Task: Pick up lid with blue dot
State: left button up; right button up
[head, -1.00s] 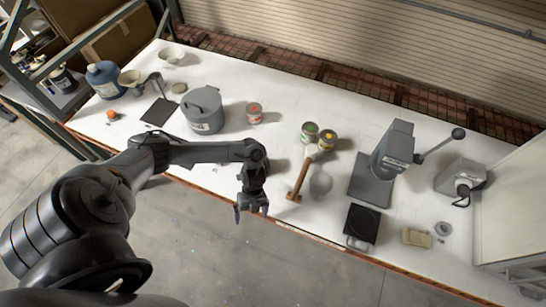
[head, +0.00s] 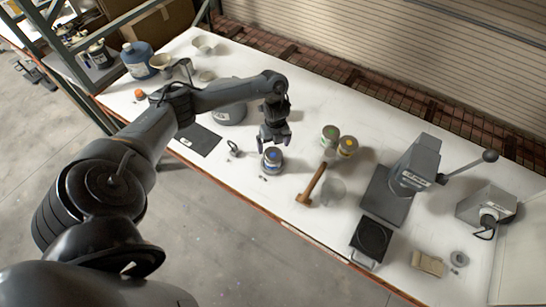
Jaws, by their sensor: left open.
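A small can (head: 272,166) stands on the white table near its front edge. Its lid with a blue dot (head: 273,154) faces up and seems to lie on the can. My left gripper (head: 274,141) is open just above and behind the lid, fingers pointing down. I cannot tell whether a fingertip touches the lid. A can with a green dot (head: 330,136) and a can with a yellow dot (head: 347,146) stand to the right. My right gripper is not in view.
A mallet (head: 312,185) lies to the right of the blue-dot can, beside a clear cup-like item (head: 333,191). A grey press (head: 409,181) and black scale (head: 371,238) stand farther right. A large grey pot (head: 229,116) is partly behind my arm.

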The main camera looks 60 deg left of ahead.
aim_at(273, 154)
pick_arm(q)
jog(key=shift+s+f+p, duration=0.1)
jog(key=shift+f+p, duration=0.55)
jog(key=shift+f, duration=2.05)
jog(key=shift+c, duration=0.2)
jog(key=c, duration=0.8)
